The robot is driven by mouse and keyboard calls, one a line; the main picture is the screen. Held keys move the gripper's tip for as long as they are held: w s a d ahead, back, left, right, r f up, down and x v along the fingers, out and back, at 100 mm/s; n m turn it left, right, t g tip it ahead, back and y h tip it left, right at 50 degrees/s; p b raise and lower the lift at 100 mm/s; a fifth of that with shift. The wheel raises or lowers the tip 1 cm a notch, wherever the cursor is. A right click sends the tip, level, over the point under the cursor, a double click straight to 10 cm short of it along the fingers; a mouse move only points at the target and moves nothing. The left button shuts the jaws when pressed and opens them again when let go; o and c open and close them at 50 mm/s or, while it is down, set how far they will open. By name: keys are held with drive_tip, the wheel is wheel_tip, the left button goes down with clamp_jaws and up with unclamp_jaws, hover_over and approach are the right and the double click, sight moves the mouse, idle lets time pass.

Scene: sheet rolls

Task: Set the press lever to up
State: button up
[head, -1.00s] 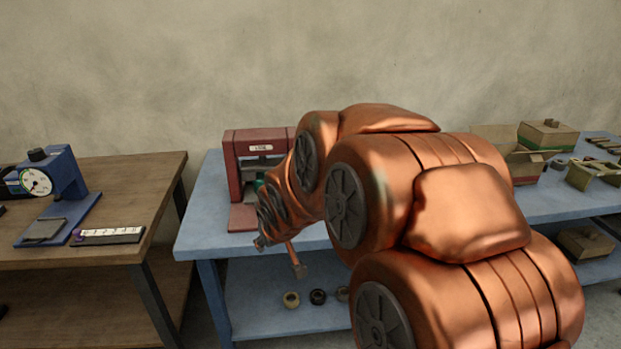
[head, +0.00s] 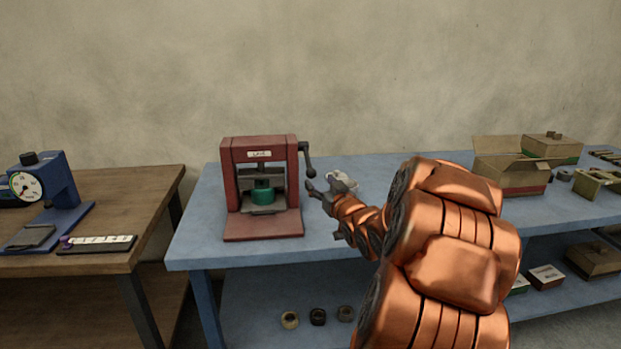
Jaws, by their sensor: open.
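The red press (head: 262,228) stands on the blue table. A green roll (head: 263,195) sits inside its frame. The press lever (head: 309,161) is a dark arm on the right side of the press; it runs from a pivot near the top and hangs downward, with its lower end near my gripper. My gripper (head: 322,191) is open, just below and right of the lever's lower end. From this view I cannot tell whether the fingers touch the lever. Nothing shows between the fingers.
The blue table (head: 205,225) is clear left of the press. An open cardboard box (head: 510,178) stands at the right. A wooden table (head: 120,200) with a blue dial gauge (head: 45,185) stands at the left.

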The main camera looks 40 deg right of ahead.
sight(312, 176)
drive_tip(key=shift+p+x, duration=0.35)
drive_tip(key=shift+x, duration=3.35)
clamp_jaws()
drive_tip(key=shift+a, duration=0.1)
